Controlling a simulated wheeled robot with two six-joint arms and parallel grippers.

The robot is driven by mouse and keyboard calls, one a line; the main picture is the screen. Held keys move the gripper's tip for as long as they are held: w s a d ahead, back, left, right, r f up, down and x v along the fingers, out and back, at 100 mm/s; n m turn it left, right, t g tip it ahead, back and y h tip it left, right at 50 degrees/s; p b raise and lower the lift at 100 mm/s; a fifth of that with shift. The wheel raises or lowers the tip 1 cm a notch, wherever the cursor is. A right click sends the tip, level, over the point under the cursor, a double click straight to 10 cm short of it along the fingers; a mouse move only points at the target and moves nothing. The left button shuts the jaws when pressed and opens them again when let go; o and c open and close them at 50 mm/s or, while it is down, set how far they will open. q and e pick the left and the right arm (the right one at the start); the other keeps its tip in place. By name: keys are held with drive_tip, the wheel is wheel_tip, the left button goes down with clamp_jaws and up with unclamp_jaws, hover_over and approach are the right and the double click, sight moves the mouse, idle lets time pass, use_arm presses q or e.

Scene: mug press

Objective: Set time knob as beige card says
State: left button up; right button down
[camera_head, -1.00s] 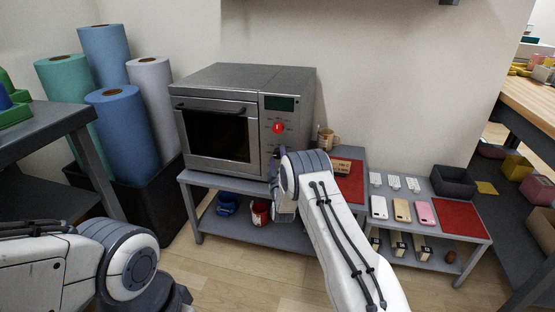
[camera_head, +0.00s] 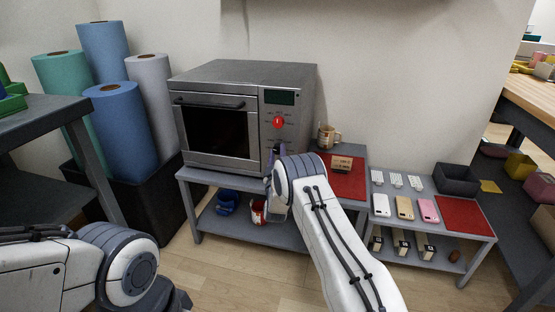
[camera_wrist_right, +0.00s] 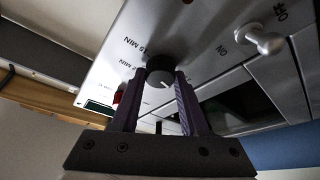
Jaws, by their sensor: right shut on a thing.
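The microwave-like oven (camera_head: 212,74) stands on a grey table, its control panel on the right of its front. In the right wrist view a dark round time knob (camera_wrist_right: 160,74) with a white pointer line sits between the fingers of my right gripper (camera_wrist_right: 158,82), which is shut on it. Printed minute labels surround the knob; one seems to read 45 MIN. In the head view my right gripper (camera_head: 275,156) is at the lower panel and hides this knob. The beige card (camera_head: 342,162) lies on a red mat; its writing is too small to read. My left gripper is out of frame.
A mug (camera_head: 327,136) stands right of the oven. Phones and a dark bin (camera_head: 456,180) are on the right table.

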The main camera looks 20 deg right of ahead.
drive_tip(key=m, duration=0.1)
drive_tip(key=m+h+b, duration=0.1)
drive_tip(key=m, duration=0.1)
drive_tip(key=shift+a+f+m+h+b, duration=0.15)
drive_tip(key=shift+f+m+h+b, duration=0.15)
drive_tip(key=shift+b, duration=0.1)
drive_tip(key=shift+r+m+g+h+b, duration=0.1)
drive_tip(key=shift+m+g+h+b, duration=0.3)
drive_tip(key=shift+m, duration=0.65)
drive_tip(key=shift+r+m+g+h+b, duration=0.1)
drive_tip(key=shift+m+h+b, duration=0.35)
drive_tip(key=shift+m+h, duration=0.45)
drive_tip(key=shift+m, duration=0.35)
drive_tip(key=shift+c, duration=2.1)
unclamp_jaws()
drive_tip(key=shift+w, duration=0.1)
drive_tip(key=p+v, duration=0.3)
drive_tip(key=v, duration=0.7)
drive_tip(key=shift+s, duration=0.3)
